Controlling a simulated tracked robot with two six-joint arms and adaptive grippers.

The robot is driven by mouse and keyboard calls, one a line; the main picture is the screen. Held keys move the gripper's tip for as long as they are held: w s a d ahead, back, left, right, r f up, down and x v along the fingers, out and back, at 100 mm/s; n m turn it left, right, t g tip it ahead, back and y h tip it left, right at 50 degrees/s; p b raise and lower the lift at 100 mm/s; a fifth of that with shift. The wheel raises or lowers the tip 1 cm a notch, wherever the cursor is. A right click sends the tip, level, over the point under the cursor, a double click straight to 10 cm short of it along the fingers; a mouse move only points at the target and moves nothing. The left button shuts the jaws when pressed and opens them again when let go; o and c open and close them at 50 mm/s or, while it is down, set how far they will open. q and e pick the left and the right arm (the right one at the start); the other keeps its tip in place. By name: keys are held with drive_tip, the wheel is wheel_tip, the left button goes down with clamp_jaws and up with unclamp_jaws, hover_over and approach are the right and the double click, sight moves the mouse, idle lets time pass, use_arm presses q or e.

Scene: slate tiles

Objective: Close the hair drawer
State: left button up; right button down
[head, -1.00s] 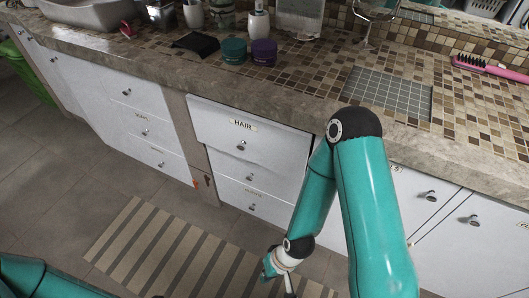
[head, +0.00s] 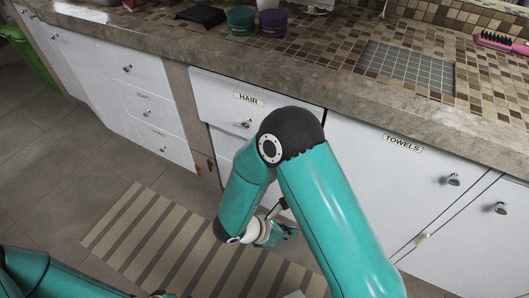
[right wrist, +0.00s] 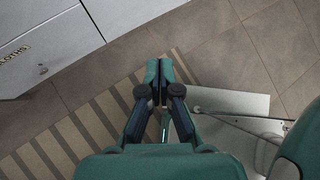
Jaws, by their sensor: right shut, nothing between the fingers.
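The hair drawer (head: 215,96) is the white top drawer under the counter, with a HAIR label and a round knob. Its front seems to stand slightly proud of the drawers below; my right arm covers its right part. My right gripper (head: 287,230) is low in front of the cabinet, below the drawer and apart from it. In the right wrist view its fingers (right wrist: 158,75) are shut and empty above the floor. Part of my left arm shows at the lower left of the head view; its gripper is too cut off to read.
The stone counter (head: 130,40) overhangs the cabinets. A towels door (head: 375,185) is right of the hair drawer, and more drawers (head: 150,108) are to the left. A striped mat (head: 150,240) lies on the floor. Jars (head: 272,22) and a pink brush (head: 500,42) sit on the counter.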

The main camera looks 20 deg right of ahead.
drive_tip(key=w+a+r+n+t+h+b, duration=0.1)
drive_tip(key=w+a+r+n+t+h, duration=0.2)
drive_tip(key=w+r+t, duration=0.4)
drive_tip(key=w+a+r+n+t+h+b, duration=0.2)
drive_tip(key=w+a+r+t, duration=0.25)
drive_tip(key=w+r, duration=0.4)
use_arm(q)
wheel_tip(320, 180, down, 5)
drive_tip(key=shift+b, duration=0.5)
use_arm(e)
drive_tip(key=s+x, duration=0.1)
drive_tip(key=x, duration=1.2)
drive_tip(key=shift+w+d+r, duration=0.2)
drive_tip(key=shift+d+r, duration=0.15)
drive_tip(key=shift+d, duration=0.35)
use_arm(q)
drive_tip(key=shift+f, duration=0.15)
use_arm(e)
drive_tip(key=x, duration=0.4)
drive_tip(key=shift+w+d+r, duration=0.1)
drive_tip(key=shift+d+r, duration=0.1)
